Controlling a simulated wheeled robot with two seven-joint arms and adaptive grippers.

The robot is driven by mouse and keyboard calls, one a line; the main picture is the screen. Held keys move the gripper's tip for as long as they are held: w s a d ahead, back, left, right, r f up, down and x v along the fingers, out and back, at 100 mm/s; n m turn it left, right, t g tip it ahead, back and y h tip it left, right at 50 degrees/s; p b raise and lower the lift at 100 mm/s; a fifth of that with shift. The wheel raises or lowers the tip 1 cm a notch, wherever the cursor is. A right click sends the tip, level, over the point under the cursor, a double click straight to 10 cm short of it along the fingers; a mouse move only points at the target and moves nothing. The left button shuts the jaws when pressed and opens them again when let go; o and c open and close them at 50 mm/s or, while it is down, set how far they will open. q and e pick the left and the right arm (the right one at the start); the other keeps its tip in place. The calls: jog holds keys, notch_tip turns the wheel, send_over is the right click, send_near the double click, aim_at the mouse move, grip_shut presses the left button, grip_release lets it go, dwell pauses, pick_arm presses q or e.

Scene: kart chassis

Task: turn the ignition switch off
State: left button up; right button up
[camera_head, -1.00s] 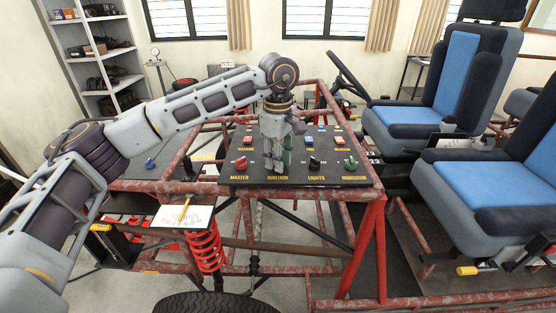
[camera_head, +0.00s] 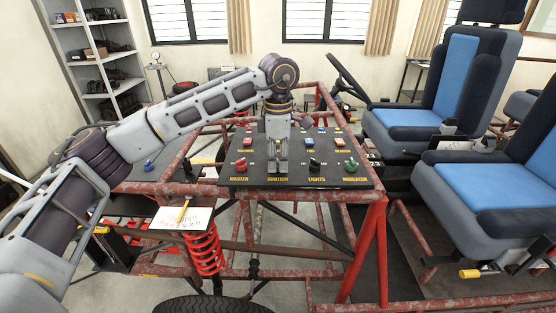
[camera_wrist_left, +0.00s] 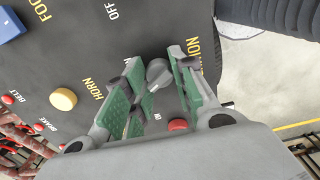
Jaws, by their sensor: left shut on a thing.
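The ignition switch is a grey knob (camera_wrist_left: 158,73) on the black panel (camera_head: 228,178), above the yellow IGNITION label in the head view. My left gripper (camera_head: 278,170) points down onto it and hides most of it there. In the left wrist view the green-padded fingers stand on either side of the knob, shut on it. The OFF mark is on the panel above the knob in that view. Which mark the knob points to is hard to tell.
A red master knob (camera_head: 241,164) is left of the gripper. A dark lights knob (camera_head: 315,163) and a green knob (camera_head: 351,164) are to its right. A yellow button (camera_wrist_left: 63,99) and a blue one (camera_wrist_left: 8,26) show nearby. Red frame tubes (camera_head: 372,215) border the panel.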

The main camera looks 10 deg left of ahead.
aim_at(278, 160)
jog(key=shift+w, duration=0.15)
pick_arm(q)
jog(key=o, duration=1.1)
jog(key=shift+c, duration=0.2)
pick_arm(e)
jog(key=shift+w+r, duration=0.15)
jog(key=shift+w, duration=0.5)
pick_arm(q)
jog(key=shift+r, duration=0.1)
notch_tip(278, 160, up, 12)
pick_arm(e)
jog(key=shift+s, duration=0.45)
